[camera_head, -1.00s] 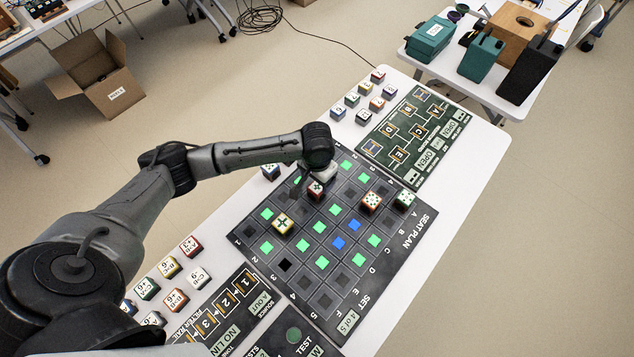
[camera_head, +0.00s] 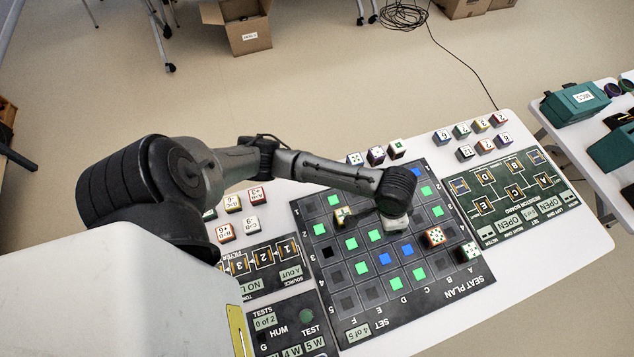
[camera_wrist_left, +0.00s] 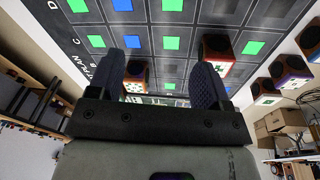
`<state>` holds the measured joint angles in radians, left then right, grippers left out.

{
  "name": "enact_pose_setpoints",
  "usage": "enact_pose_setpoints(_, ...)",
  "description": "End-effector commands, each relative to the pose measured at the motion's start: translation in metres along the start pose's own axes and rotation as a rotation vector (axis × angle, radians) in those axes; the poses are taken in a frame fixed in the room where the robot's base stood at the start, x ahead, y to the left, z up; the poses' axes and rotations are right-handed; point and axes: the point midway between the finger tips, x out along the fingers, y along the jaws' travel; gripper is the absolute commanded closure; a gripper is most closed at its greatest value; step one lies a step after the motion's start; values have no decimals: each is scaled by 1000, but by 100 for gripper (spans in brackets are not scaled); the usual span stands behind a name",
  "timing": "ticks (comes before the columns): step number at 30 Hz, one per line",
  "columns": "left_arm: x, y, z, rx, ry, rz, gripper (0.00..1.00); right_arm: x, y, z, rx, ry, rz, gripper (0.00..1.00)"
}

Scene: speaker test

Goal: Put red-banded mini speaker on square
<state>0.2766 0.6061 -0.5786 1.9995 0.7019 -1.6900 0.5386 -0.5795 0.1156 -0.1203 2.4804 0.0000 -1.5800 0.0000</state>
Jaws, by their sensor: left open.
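The seat plan board (camera_head: 470,285) has lit green and blue squares among dark ones. My right gripper is not in view.
A resistor board (camera_head: 510,195) lies to the right, with more speakers beyond.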

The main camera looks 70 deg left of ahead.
Motion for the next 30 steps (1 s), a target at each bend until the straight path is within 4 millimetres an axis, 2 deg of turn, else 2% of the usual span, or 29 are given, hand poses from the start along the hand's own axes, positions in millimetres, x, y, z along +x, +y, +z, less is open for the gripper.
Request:
enact_pose_setpoints(1, 9, 21, 18, 29, 24, 36, 28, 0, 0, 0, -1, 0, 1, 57)
enact_pose_setpoints(3, 15, 39, 38, 59, 70, 58, 28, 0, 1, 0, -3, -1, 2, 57)
enact_pose_setpoints(6, 17, 55, 68, 74, 131, 69, 28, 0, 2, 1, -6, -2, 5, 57)
enact_pose_setpoints(10, 14, 60, 106, 58, 185, 41, 28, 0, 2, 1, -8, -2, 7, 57)
enact_pose_setpoints(15, 6, 51, 150, 21, 206, -35, 28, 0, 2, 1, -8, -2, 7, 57)
enact_pose_setpoints(21, -2, 40, 182, -5, 198, -109, 28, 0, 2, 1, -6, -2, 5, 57)
enact_pose_setpoints(30, -5, 36, 190, -10, 194, -133, 28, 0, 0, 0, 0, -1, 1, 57)
